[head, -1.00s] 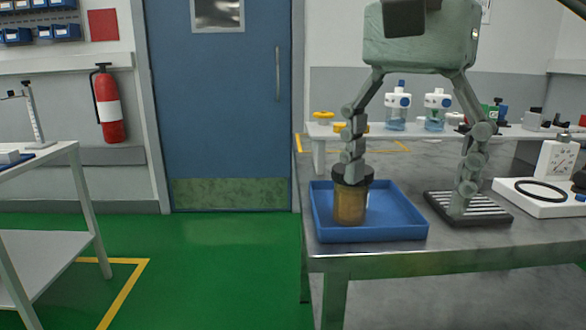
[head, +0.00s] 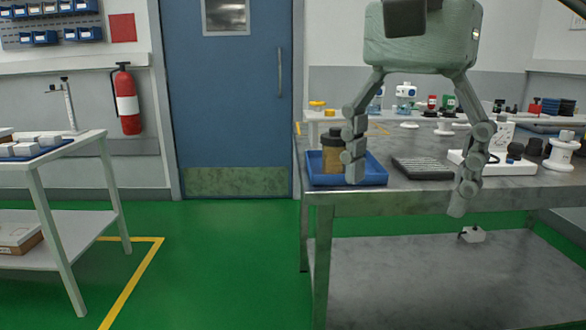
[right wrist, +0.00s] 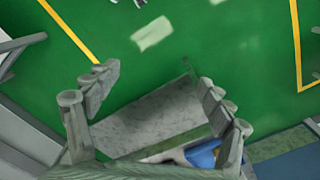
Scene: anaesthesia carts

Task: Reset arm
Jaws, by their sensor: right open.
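My right gripper (head: 408,185) hangs open and empty in front of the steel table's near edge in the head view, its two fingers spread wide. An amber jar with a dark lid (head: 331,158) stands upright in a blue tray (head: 376,176) on the table, partly hidden behind the left finger. The finger looks nearer to me than the jar. In the right wrist view my right gripper (right wrist: 160,88) shows nothing between its fingers but floor and a grey surface. My left gripper is not in view.
The steel table (head: 420,199) has a lower shelf with a small white item (head: 472,235). A black ribbed mat (head: 422,169) and a white device (head: 495,160) stand right of the tray. A white cart (head: 60,155) is at left. Green floor between is free.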

